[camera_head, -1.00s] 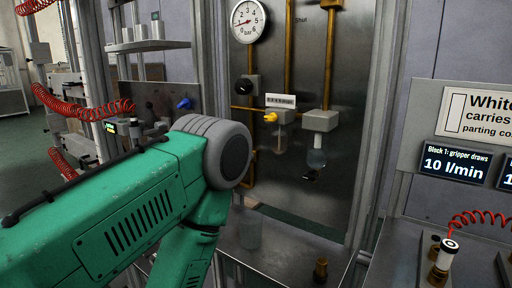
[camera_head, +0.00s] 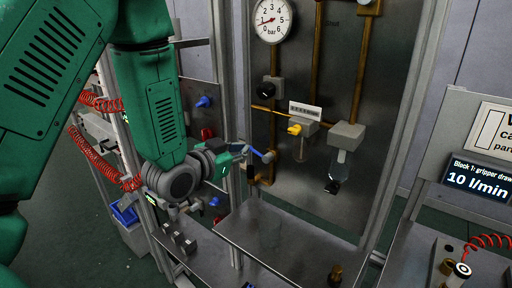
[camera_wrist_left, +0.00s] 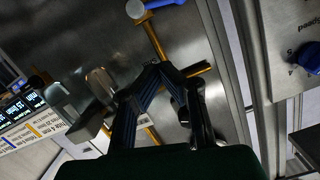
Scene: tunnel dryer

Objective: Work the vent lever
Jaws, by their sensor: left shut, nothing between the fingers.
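A lever with a blue handle (camera_head: 257,153) and a round grey end sits at the lower end of the brass pipe on the steel panel; it is the likely vent lever, though no label is readable. My left gripper (camera_head: 243,149) is shut and empty just left of it in the head view. In the left wrist view the shut fingers (camera_wrist_left: 164,68) show apart from the blue handle (camera_wrist_left: 166,3), which is cut by the top edge. A yellow knob (camera_head: 295,129) sits higher on the panel. My right gripper is not in view.
A pressure gauge (camera_head: 272,21), a black knob (camera_head: 269,88) and a grey filter unit (camera_head: 347,135) with a clear bowl are on the panel. A metal shelf (camera_head: 275,238) lies below. Red coiled hoses (camera_head: 103,161) hang left. A frame post (camera_head: 399,120) stands right of the panel.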

